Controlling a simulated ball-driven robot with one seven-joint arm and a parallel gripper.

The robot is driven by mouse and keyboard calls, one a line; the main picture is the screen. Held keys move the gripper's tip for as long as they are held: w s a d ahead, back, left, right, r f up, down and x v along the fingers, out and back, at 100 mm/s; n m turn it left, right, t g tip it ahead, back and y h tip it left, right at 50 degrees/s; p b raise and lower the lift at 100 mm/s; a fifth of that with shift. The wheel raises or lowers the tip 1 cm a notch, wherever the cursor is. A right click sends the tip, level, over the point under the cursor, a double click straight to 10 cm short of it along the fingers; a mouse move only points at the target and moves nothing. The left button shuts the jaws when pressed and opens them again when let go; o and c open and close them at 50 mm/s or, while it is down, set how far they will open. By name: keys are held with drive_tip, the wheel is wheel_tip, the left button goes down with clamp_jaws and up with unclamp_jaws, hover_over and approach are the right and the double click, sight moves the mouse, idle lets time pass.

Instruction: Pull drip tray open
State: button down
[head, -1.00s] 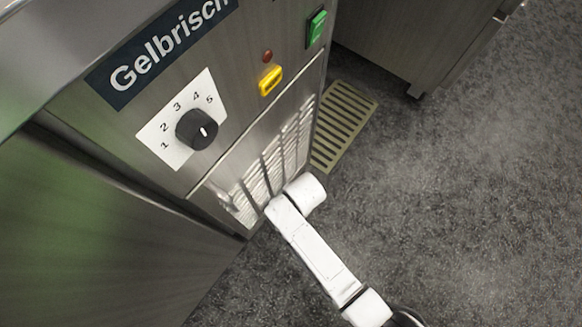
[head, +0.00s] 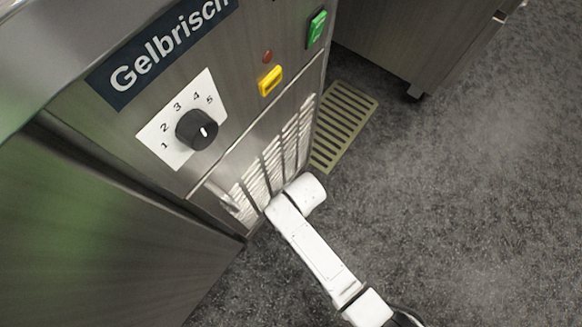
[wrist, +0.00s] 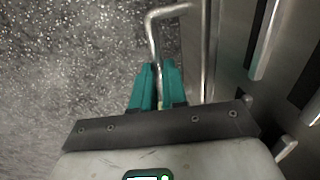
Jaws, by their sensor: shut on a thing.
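In the wrist view my gripper (wrist: 158,76) has its two teal fingers closed around a thin bent metal bar handle (wrist: 152,35). The handle stands off from a steel front at the right of the picture, above dark speckled floor. I cannot make out the tray body behind the handle. In the head view my white arm reaches down to the low front of the Gelbrisch machine (head: 145,120); the gripper, the handle and the drip tray are hidden there.
The machine front carries a black dial (head: 197,130), a yellow switch (head: 270,81), a green switch (head: 316,28) and a slatted vent (head: 265,175). A floor grate (head: 343,125) lies beside it. A steel cabinet (head: 405,40) stands at the back. Floor at the right is clear.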

drive_tip(key=shift+d, duration=0.1)
drive_tip(key=s+d+p, duration=1.2)
drive_tip(key=s+d, duration=0.3)
drive_tip(key=d, duration=0.5)
drive_tip(key=shift+s, duration=0.4)
drive_tip(key=c, duration=1.2)
unclamp_jaws()
drive_tip(key=shift+o, duration=0.2)
wheel_tip(320, 180, up, 11)
drive_tip(key=s+d+p, duration=0.1)
drive_tip(key=p, duration=0.5)
drive_tip(key=shift+d+f, duration=0.2)
drive_tip(key=shift+d, duration=0.15)
